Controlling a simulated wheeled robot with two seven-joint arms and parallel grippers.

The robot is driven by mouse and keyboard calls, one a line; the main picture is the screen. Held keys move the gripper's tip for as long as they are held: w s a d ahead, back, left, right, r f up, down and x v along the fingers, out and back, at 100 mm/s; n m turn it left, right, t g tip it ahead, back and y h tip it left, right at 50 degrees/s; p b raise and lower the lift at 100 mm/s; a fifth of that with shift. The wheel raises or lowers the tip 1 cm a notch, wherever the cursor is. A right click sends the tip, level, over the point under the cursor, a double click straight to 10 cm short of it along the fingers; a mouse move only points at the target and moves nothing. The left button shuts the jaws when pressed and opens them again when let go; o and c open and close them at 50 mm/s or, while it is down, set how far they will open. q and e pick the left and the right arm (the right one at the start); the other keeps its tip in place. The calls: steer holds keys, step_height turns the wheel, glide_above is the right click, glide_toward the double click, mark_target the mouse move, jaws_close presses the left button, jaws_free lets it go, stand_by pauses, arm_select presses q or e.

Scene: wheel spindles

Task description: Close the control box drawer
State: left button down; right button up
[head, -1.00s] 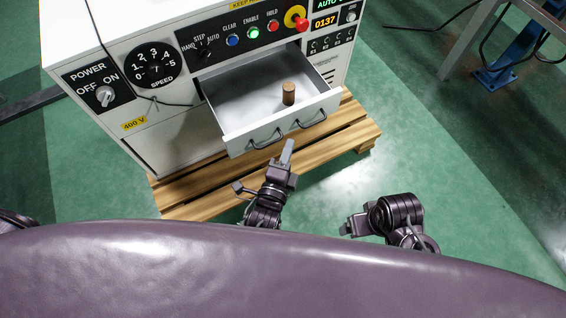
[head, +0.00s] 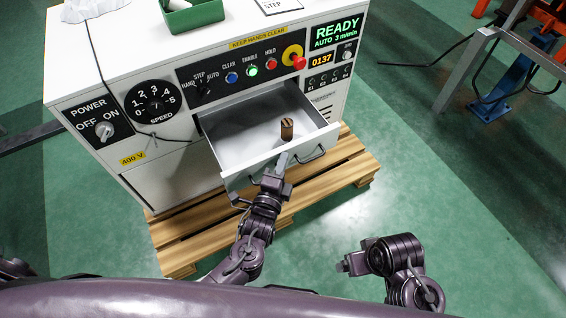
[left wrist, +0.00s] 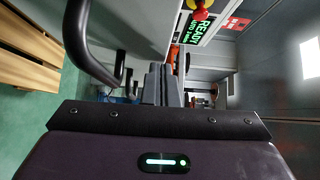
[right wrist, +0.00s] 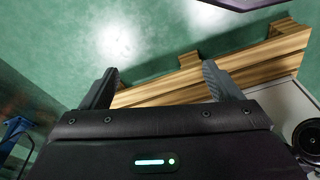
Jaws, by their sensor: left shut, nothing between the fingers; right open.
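The white control box (head: 170,170) has its drawer (head: 240,140) pulled open, with two dark handles on its front. My left gripper (head: 281,161) is shut and empty, its tip at the drawer front between the two handles. It seems to touch the front, but contact is hard to confirm. In the left wrist view the shut fingers (left wrist: 161,85) point along a pale panel, with a dark handle (left wrist: 88,40) to their left. My right gripper (head: 345,264) is open and empty, away from the box. Its spread fingers show in the right wrist view (right wrist: 158,80).
A brown cylinder (head: 287,129) stands inside the drawer. The box sits on a wooden pallet (head: 185,230) that sticks out below the drawer. A green tray (head: 194,16) is on top of the box. A cable (head: 100,60) hangs over its front.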

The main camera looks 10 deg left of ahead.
arm_select(q)
steer(key=w+a, duration=0.4)
steer(key=w, duration=0.1)
steer(key=w+a, duration=0.2)
steer(key=w, duration=0.1)
steer(key=w+a+b, duration=0.1)
steer(key=w, duration=0.1)
steer(key=w+a, duration=0.2)
steer(key=w+a+b, duration=0.1)
steer(key=w+a, duration=0.1)
steer(key=w, duration=0.1)
steer(key=shift+b, duration=0.35)
steer(key=shift+w+a, duration=0.3)
steer(key=shift+w, duration=0.15)
arm_select(e)
steer(key=shift+w+a+f+n+t+y, duration=0.1)
steer(key=shift+w+a+f+t+y, duration=0.2)
steer(key=shift+a, duration=0.25)
steer(key=shift+w+a+f+n+t+y, duration=0.1)
steer(key=shift+w+a+t, duration=0.2)
steer(key=shift+a, duration=0.3)
steer(key=shift+w+a+f+n+t+y, duration=0.1)
steer(key=shift+w+a+f+t+y, duration=0.1)
steer(key=shift+a+t, duration=0.3)
arm_select(q)
steer(key=shift+s, duration=0.1)
arm_select(e)
steer(key=shift+s, duration=0.1)
